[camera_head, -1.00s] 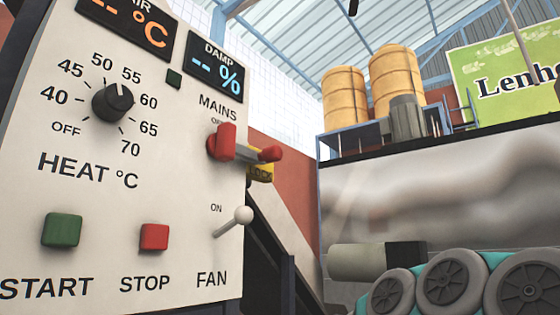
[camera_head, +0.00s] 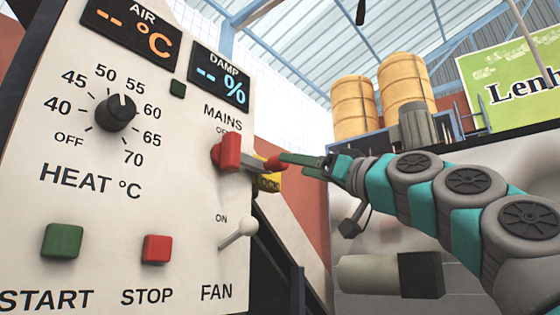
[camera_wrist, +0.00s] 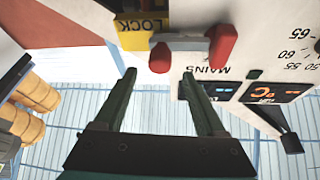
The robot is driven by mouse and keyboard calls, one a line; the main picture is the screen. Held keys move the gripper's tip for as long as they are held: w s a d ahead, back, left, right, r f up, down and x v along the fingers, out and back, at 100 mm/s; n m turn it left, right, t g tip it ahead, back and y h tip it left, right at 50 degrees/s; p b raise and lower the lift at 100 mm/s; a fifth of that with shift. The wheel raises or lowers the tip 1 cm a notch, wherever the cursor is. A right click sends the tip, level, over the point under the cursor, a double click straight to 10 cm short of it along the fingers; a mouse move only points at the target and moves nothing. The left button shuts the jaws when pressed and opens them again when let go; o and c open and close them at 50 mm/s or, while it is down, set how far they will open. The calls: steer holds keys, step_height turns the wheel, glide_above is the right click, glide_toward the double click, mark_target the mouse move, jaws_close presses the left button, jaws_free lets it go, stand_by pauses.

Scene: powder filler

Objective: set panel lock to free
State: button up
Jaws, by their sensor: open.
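The panel lock is a yellow part marked LOCK (camera_head: 268,183) at the right edge of the white control panel (camera_head: 190,205). It lies behind the mains handle (camera_head: 231,152) and is partly hidden in the head view. The wrist view shows the yellow lock (camera_wrist: 136,40) upside down at the top, left of the handle's red knob. My gripper (camera_head: 297,164) is open and empty, its fingertips close to that red knob. In the wrist view the knob (camera_wrist: 160,58) appears just beyond the gap between the fingers (camera_wrist: 160,76). I cannot tell whether they touch. The lock's setting is unreadable.
The panel also has a heat dial (camera_head: 116,112), green start button (camera_head: 62,241), red stop button (camera_head: 157,249) and a fan lever (camera_head: 238,234) below the mains handle. A grey cylinder (camera_head: 370,273) lies below my arm. Yellow tanks (camera_head: 406,80) stand at the back.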

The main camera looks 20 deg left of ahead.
mark_target(285, 164)
steer(key=p+x, duration=0.3)
steer(key=x, duration=0.3)
steer(key=shift+w+a+r, duration=0.15)
steer(key=shift+a, duration=0.15)
steer(key=shift+c, duration=0.4)
jaws_close()
stand_by(0.8)
